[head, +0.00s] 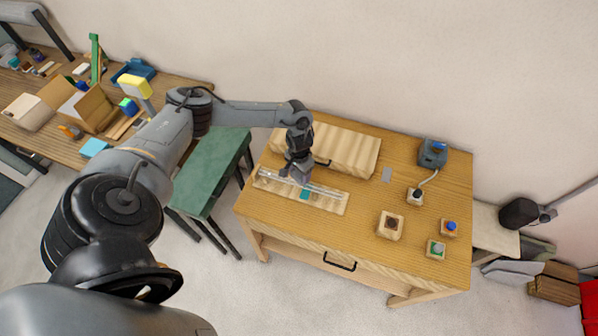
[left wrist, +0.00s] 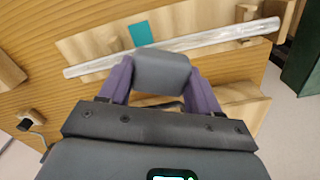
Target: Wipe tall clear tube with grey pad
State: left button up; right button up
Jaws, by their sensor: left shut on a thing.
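The clear tube (left wrist: 200,42) lies lengthwise along a pale wooden rack (left wrist: 109,41); in the head view the tube (head: 327,189) lies near the table's left side. My left gripper (head: 298,178) reaches down over the tube's left half. In the left wrist view its purple fingers (left wrist: 161,85) are shut on the grey pad (left wrist: 162,72). The pad is beside or over the tube and overlaps its near edge in the picture; I cannot tell whether they touch. My right gripper is out of view.
A teal patch (left wrist: 141,34) lies on the rack. A wooden box (head: 350,150) stands behind it. Small wooden blocks with buttons or sockets (head: 391,224) and a grey-blue device (head: 432,152) stand at the right. The table's front middle (head: 300,230) is clear. A green bench (head: 205,165) stands left.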

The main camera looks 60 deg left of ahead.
pick_arm(q)
notch_tip(320, 180, up, 3)
jog(key=shift+r+p, duration=0.2)
jog(key=shift+p, duration=1.05)
jog(key=shift+r, duration=0.3)
jog(key=shift+n, duration=0.3)
